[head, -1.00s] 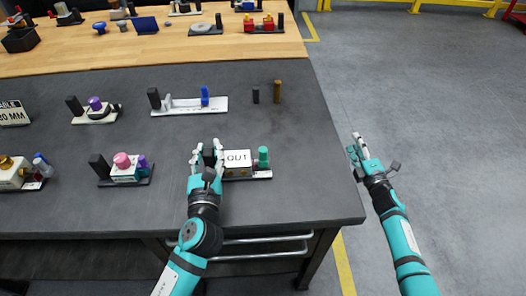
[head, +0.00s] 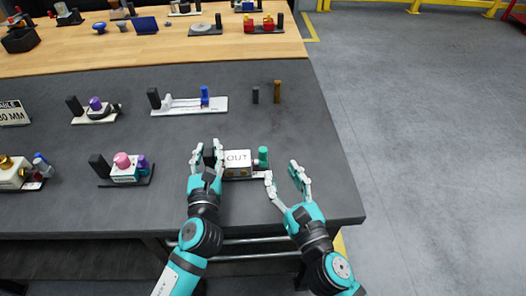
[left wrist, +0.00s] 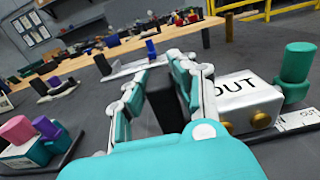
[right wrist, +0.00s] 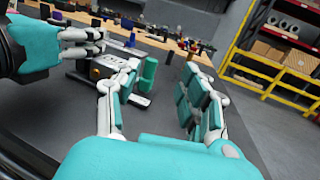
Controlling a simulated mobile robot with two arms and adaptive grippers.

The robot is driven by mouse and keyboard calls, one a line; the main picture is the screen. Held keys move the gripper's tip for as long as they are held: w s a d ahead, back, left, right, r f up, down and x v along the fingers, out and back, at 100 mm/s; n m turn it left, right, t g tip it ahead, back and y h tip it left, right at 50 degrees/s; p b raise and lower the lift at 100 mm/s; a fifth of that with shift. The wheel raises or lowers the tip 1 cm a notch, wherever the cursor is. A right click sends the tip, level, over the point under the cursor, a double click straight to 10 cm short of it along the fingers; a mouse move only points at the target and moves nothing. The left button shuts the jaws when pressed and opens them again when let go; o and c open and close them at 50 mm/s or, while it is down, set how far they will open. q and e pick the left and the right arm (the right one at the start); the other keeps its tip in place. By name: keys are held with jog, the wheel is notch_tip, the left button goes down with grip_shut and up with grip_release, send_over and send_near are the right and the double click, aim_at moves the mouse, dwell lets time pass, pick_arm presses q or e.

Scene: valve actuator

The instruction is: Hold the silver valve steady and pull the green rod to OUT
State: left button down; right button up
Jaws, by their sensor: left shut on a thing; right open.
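The silver valve (head: 238,158), a box marked OUT, sits on a dark base near the front right of the table. Its green rod (head: 263,156) stands upright at its right end, and also shows in the left wrist view (left wrist: 297,68). My left gripper (head: 206,152) is shut on the black post (left wrist: 168,104) at the valve's left end. My right gripper (head: 281,172) is open and empty, just right of and nearer than the green rod. In the right wrist view the green rod (right wrist: 150,74) shows beyond the fingers, close to the left finger.
A pink-knobbed device (head: 124,168) stands to the left of the valve. A white slide with a blue peg (head: 205,97) and two small posts, one black (head: 255,95) and one brown (head: 277,92), stand behind. The table's right edge is close to my right arm.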

aim_at(264, 156)
jog(key=shift+s+a+f+g+h, duration=0.15)
jog(key=shift+s+f, duration=0.3)
jog(key=shift+s, duration=0.1)
jog(key=shift+s+a+f+g+h, duration=0.15)
jog(key=shift+s+f, duration=0.25)
jog(key=shift+s, duration=0.1)
jog(key=x, duration=1.1)
jog(key=shift+w+a+f, duration=0.1)
jog(key=shift+w+a, duration=0.05)
jog(key=shift+w, duration=0.2)
grip_shut()
